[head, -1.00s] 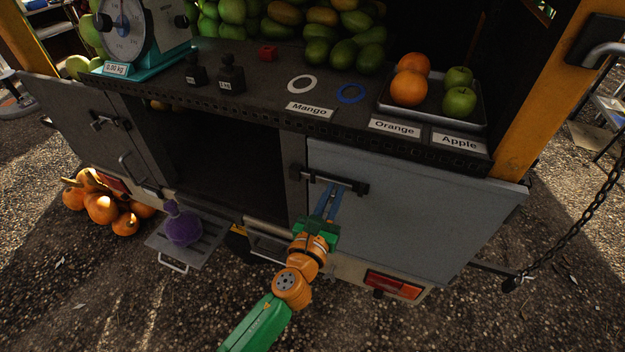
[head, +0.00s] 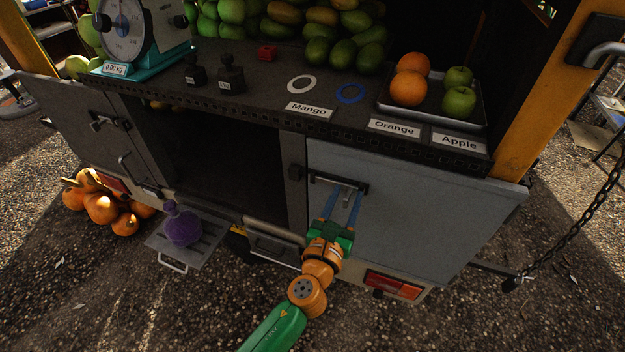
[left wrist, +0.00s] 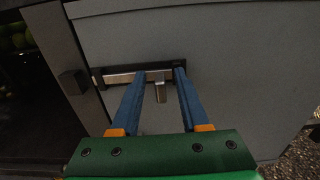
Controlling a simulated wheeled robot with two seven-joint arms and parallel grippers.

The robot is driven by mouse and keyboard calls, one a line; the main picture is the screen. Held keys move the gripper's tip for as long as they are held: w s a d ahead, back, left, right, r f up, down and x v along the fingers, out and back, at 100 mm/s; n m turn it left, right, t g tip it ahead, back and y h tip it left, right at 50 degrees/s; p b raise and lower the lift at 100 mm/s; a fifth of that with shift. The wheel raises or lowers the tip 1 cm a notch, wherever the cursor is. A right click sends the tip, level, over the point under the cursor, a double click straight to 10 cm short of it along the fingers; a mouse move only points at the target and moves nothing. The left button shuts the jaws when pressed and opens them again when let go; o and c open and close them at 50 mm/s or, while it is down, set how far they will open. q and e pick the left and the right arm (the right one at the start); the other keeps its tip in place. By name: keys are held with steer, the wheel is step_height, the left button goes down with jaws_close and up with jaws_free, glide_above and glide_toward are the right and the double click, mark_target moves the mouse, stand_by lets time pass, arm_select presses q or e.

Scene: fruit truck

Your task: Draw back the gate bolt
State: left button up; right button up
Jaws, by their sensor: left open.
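The gate bolt (head: 345,186) is a metal bar in a black bracket on the grey gate (head: 430,215) at the right. In the left wrist view the bolt bar (left wrist: 120,78) lies level in the bracket, with a short tab (left wrist: 160,92) hanging down. A dark catch block (left wrist: 72,82) sits on the post to the left. No bar shows across the gap between the block and the bracket. My left gripper (head: 346,197) is open. Its blue fingers (left wrist: 160,80) stand on either side of the tab, apart from it. My right gripper is not in view.
A dark counter with fruit, a tray (head: 385,105) and a scale (head: 135,35) overhangs the gate. An open dark compartment (head: 225,170) lies to the left. A step (head: 205,245) with a purple object and pumpkins (head: 103,207) are lower left. A chain (head: 570,230) hangs at right.

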arm_select(q)
steer(key=shift+s+a, duration=0.1)
steer(key=shift+s, duration=0.35)
steer(key=p+v, duration=0.1)
steer(key=v, duration=0.5)
steer(key=s+a+f+n+g+y, duration=0.1)
steer(key=s+a+f+n+g, duration=0.25)
steer(key=f+n, duration=0.45)
steer(key=s+a+f+n+g+y, duration=0.25)
steer(key=s+a+f+n, duration=0.2)
steer(key=f, duration=0.75)
steer(key=s+a+f+n+g+y, duration=0.1)
steer(key=s+a+f+n+g, duration=0.25)
steer(key=f+n, duration=0.45)
steer(key=s+a+f+n+g, duration=0.3)
steer(key=s+a+f+n, duration=0.2)
steer(key=s+n, duration=0.3)
steer(key=s+a+f+n+g+y, duration=0.1)
steer(key=s+a+f+n+g, duration=0.2)
steer(key=s+f+n, duration=0.4)
steer(key=s+a+n, duration=0.1)
steer(key=s, duration=0.5)
steer(key=shift+s+a+n+g, duration=0.25)
steer(key=shift+a+n+g, duration=0.1)
steer(key=shift+a, duration=0.05)
